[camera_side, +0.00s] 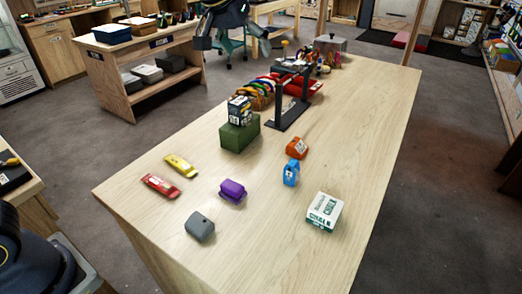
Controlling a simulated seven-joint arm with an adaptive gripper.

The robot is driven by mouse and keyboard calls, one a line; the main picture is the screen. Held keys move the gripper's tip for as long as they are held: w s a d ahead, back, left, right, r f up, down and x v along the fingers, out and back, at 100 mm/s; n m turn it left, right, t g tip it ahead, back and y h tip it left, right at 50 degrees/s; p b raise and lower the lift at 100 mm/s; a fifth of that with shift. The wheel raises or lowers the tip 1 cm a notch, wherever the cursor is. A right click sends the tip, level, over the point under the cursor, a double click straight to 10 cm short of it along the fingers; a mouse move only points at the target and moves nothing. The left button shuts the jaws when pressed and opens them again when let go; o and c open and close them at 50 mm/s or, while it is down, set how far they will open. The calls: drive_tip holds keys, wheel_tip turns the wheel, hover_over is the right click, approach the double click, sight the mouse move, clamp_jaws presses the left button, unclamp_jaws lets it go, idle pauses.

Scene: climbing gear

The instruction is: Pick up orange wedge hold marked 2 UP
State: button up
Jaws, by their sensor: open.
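The orange wedge hold (297,147) lies on the wooden table near its middle, with a pale label on its face. The marking on the label is too small to read. My gripper (231,45) is at the top edge of the view, partly cut off, with its fingers apart and nothing between them. It is high above and to the left of the orange hold in the picture, well clear of it.
A blue hold (291,173) stands just below the orange one. A black metal stand (286,115) rises behind it. A green box (239,134) with a smaller box on top stands left. A chalk box (324,212), purple hold (232,191) and grey hold (200,227) lie nearer. The table's right side is clear.

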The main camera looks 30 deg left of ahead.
drive_tip(key=w+d+f+m+g, duration=0.1)
drive_tip(key=w+d+f, duration=0.45)
drive_tip(key=f, duration=0.25)
drive_tip(key=g, duration=0.1)
approach(297, 145)
drive_tip(key=f, duration=0.1)
drive_tip(key=w+f, duration=0.1)
drive_tip(key=f, duration=0.1)
drive_tip(key=shift+w+f+m, duration=0.3)
drive_tip(key=shift+m, duration=0.1)
drive_tip(key=shift+x, duration=3.15)
drive_tip(key=shift+s, duration=0.2)
drive_tip(key=shift+c, duration=0.4)
drive_tip(key=c, duration=1.2)
